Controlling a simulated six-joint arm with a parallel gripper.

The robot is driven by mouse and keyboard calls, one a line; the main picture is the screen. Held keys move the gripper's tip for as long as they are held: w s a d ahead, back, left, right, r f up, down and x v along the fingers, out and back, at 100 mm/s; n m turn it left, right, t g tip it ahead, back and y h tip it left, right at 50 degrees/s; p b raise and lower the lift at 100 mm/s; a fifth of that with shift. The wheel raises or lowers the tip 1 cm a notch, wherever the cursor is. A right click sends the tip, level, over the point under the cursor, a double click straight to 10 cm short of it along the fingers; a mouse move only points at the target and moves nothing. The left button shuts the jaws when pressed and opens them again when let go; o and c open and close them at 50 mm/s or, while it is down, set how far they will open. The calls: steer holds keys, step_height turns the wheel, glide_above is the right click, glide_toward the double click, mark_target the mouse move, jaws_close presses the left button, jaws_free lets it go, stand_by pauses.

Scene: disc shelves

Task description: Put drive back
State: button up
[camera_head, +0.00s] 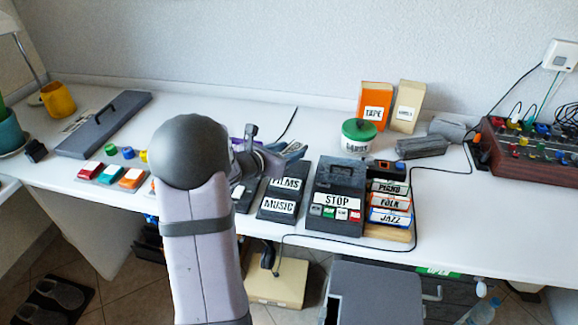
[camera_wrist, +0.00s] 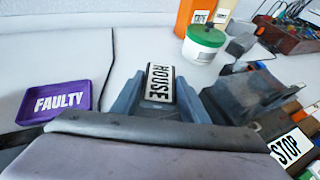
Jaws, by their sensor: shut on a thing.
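My gripper (camera_wrist: 158,98) is shut on a dark drive with a white label reading HOUSE (camera_wrist: 158,82). In the head view my gripper (camera_head: 282,156) is above the back middle of the table, left of the green-lidded tub, and my arm hides much around it. A dark case marked FILMS and MUSIC (camera_head: 272,194) lies in front of it. A purple tray marked FAULTY (camera_wrist: 58,100) lies left of the gripper in the wrist view.
A dark player marked STOP (camera_head: 337,199) stands beside a rack of boxes marked PIANO, FOLK and JAZZ (camera_head: 390,200). The green-lidded tub (camera_head: 358,135), orange TAPE box (camera_head: 375,102) and mixer (camera_head: 530,150) stand behind and right. Cables cross the table.

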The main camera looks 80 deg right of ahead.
steer(key=shift+f+b, duration=0.3)
steer(key=shift+f, duration=2.05)
steer(key=shift+f, duration=0.2)
steer(key=o, duration=1.3)
steer(key=shift+c, duration=0.2)
steer(key=shift+r, duration=0.2)
steer(key=shift+a+r, duration=0.1)
steer(key=v, duration=1.1)
steer(key=shift+w+a+p, duration=0.2)
steer(key=shift+a+p, duration=0.1)
steer(key=shift+a, duration=0.05)
